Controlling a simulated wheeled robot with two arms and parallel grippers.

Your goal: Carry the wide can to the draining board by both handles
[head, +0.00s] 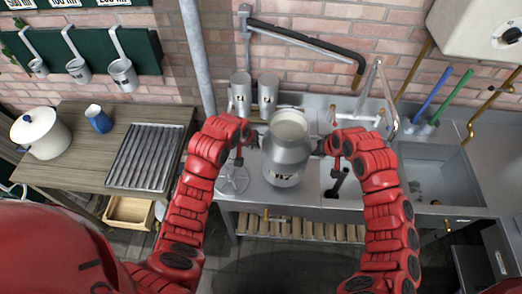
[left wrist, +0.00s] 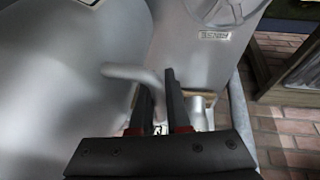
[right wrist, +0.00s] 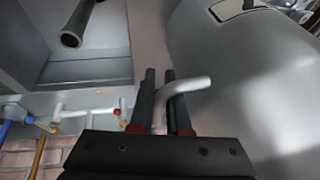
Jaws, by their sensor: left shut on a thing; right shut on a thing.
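The wide can (head: 286,160), a grey metal churn with an open mouth and a dark label, is upright between my grippers over the steel sink top. I cannot tell whether its base touches the steel. My left gripper (head: 243,148) is shut on its left handle, a bent grey bar clear in the left wrist view (left wrist: 132,72). My right gripper (head: 324,148) is shut on the right handle, clear in the right wrist view (right wrist: 193,84). The ribbed metal draining board (head: 146,157) lies empty on the wooden counter at the left.
A white pot (head: 42,132) and a blue jug (head: 98,119) stand left of the draining board. Two tall metal cups (head: 240,93) stand behind the can. A grey vertical pipe (head: 199,55) rises between counter and sink. A faucet (head: 378,95) and sink basin (head: 440,178) are at the right.

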